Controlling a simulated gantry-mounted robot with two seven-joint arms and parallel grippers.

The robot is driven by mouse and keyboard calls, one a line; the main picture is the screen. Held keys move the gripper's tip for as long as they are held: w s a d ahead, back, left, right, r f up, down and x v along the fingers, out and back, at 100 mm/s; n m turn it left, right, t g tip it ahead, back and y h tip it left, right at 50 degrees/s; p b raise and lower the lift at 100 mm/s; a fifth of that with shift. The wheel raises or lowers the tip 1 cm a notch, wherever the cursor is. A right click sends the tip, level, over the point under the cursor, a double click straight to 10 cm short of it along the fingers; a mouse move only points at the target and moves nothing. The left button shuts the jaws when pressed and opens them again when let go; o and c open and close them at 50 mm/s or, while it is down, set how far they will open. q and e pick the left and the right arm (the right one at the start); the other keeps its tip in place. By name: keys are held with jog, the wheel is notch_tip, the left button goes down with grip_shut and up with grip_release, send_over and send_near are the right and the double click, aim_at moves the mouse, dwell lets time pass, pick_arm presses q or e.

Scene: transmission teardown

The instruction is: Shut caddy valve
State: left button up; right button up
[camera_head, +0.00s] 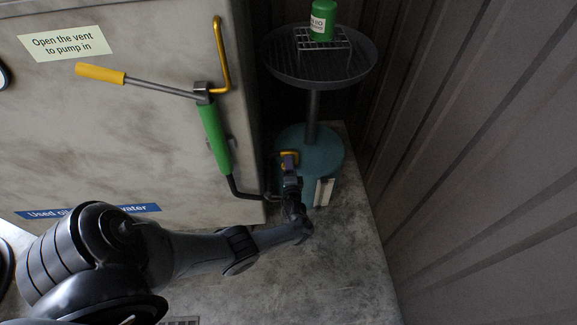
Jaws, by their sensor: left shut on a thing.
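The oil caddy has a teal round base (325,150), a dark stem and a wide dark pan (275,62) on top. A yellow valve handle (287,154) shows low at the left side of the base. My left gripper (289,163) is at this handle and shut on it; its fingers and wrist hide most of the valve body. How far the valve is turned cannot be told. My right gripper is not in view.
A large grey tank (110,140) fills the left, with a green hand pump (215,140), a yellow-gripped lever (100,74) and a black hose. A green bottle (322,20) stands on a rack over the pan. A ribbed wall (470,150) bounds the right. The floor in front is clear.

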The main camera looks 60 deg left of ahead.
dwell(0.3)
pick_arm(q)
jog(key=o, duration=1)
jog(key=p+v, duration=0.3)
jog(key=v, duration=0.7)
jog(key=shift+d, duration=0.35)
jog(key=shift+s, duration=0.15)
